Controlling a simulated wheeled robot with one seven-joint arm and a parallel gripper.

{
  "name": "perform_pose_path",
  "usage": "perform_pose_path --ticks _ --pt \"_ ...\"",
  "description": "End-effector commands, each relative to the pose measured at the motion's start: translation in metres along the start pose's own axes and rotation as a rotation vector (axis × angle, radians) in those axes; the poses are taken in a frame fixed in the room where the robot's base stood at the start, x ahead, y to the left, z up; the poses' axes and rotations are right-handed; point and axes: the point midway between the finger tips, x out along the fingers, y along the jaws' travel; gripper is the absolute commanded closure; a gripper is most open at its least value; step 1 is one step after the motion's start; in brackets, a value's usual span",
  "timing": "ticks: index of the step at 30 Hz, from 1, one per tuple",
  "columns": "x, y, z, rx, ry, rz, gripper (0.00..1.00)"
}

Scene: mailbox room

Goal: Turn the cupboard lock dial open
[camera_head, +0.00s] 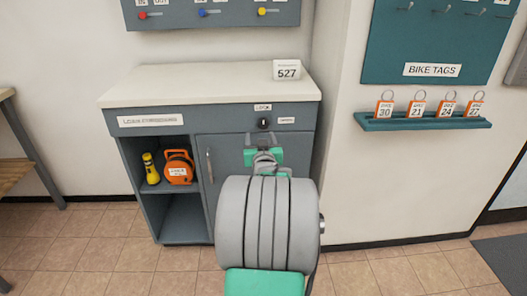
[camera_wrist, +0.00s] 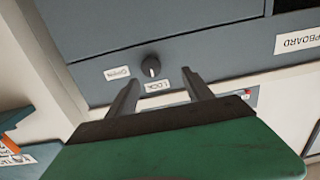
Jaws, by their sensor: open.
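The lock dial (camera_head: 263,123) is a small round black knob on the upper front of the grey cupboard (camera_head: 225,150). A LOCK label (camera_head: 263,107) is above it and a second small label (camera_head: 287,120) is to its right. In the wrist view, turned over, the dial (camera_wrist: 151,67) shows a pale pointer line that seems to face the LOCK label (camera_wrist: 158,87). My gripper (camera_head: 263,153) is open and empty just below the dial. In the wrist view the fingers of my gripper (camera_wrist: 160,78) stand apart, short of the dial, which appears between them.
The cupboard door has an upright handle (camera_head: 209,166). Open shelves to its left hold a yellow torch (camera_head: 151,168) and an orange reel (camera_head: 179,167). A 527 sign (camera_head: 287,70) stands on the pale top. A teal tag shelf (camera_head: 425,123) is on the wall at right.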

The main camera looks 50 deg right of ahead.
Motion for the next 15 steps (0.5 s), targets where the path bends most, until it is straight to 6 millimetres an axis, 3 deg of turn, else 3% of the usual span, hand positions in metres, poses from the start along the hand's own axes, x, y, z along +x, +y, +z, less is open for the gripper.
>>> perform_pose_path --ticks 1,3,15 --pt "0.003 0.013 0.005 0.002 0.027 0.021 0.40" --pt "0.007 0.019 0.001 0.003 0.044 0.031 0.40" --pt "0.073 0.019 -0.003 0.002 0.041 0.029 0.40"
